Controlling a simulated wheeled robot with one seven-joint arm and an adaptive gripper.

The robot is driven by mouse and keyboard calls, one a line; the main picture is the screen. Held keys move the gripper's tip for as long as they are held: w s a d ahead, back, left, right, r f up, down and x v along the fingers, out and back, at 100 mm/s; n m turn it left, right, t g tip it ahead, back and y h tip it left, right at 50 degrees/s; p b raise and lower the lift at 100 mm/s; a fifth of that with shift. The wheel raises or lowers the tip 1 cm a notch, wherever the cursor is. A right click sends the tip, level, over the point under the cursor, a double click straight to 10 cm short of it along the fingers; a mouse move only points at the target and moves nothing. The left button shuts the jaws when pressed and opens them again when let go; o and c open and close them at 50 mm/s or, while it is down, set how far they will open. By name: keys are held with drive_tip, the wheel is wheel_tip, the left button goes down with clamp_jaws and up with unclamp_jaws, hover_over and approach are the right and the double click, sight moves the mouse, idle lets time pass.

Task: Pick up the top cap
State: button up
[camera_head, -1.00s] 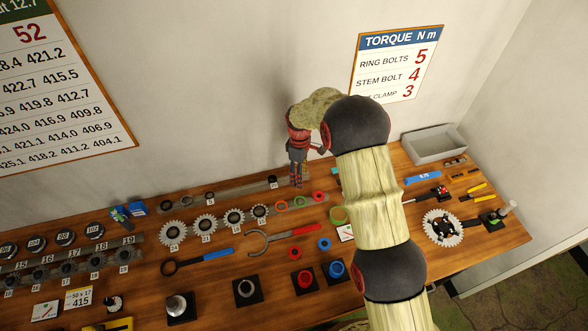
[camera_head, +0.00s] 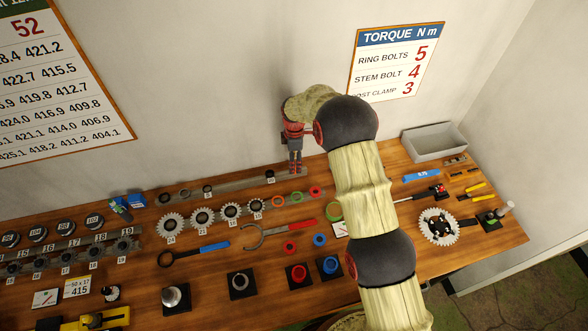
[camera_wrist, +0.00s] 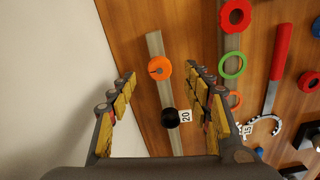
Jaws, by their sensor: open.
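My gripper (camera_head: 295,171) hangs fingers down over the right end of the back rail. In the wrist view my gripper (camera_wrist: 162,76) is open, its two fingers wide apart with nothing held. An orange round cap-like piece (camera_wrist: 159,68) with a dark centre sits on the rail between the fingertips. A black round piece (camera_wrist: 170,118) lies on the same rail by a label reading 20. I cannot tell for certain which is the top cap; the orange piece is the one centred between the fingers. The orange piece is not clear in the head view.
The back rail (camera_head: 235,184) runs along the wall. Red (camera_wrist: 236,15), green (camera_wrist: 232,65) and orange (camera_wrist: 235,100) rings lie beside it. Cogs (camera_head: 202,217) and a red-handled tool (camera_head: 290,229) lie further forward. The wall is close behind my gripper. A grey bin (camera_head: 434,143) stands at the back right.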

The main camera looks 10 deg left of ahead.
drive_tip(key=shift+f+p, duration=0.35)
drive_tip(key=shift+f, duration=1.55)
drive_tip(key=shift+c, duration=0.5)
drive_tip(key=c, duration=0.7)
drive_tip(key=shift+c, duration=0.9)
drive_tip(key=shift+r, duration=0.1)
